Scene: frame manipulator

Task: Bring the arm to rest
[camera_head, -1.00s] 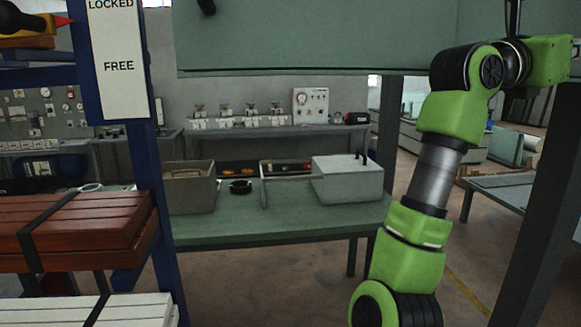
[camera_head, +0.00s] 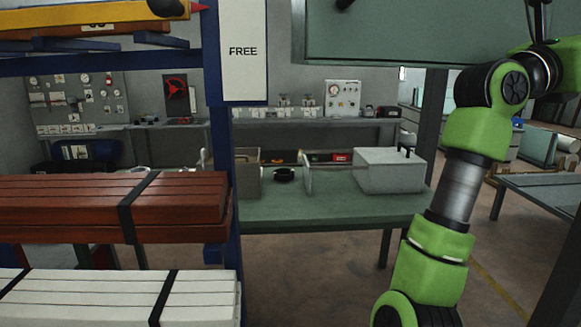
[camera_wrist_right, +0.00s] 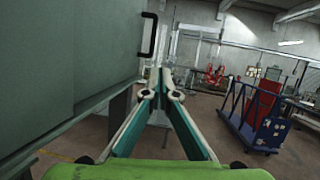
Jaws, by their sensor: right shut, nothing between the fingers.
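My right arm, in green and black links, stands along the right side of the head view. Its upper end bends away at the top right, and its gripper cannot be made out there. In the right wrist view my right gripper (camera_wrist_right: 160,93) points forward, its fingers together at the tips with nothing between them. A large grey-green panel (camera_wrist_right: 70,65) with a black handle (camera_wrist_right: 148,34) is close on its left. The fingers look apart from the panel. My left gripper is in neither view.
In the head view a blue rack (camera_head: 222,190) holds red-brown beams (camera_head: 65,200) and white beams (camera_head: 80,297) on the left. A grey-green cabinet (camera_head: 385,32) hangs above a green workbench (camera_head: 330,208). A blue trolley (camera_wrist_right: 255,125) stands right in the wrist view, with open floor before it.

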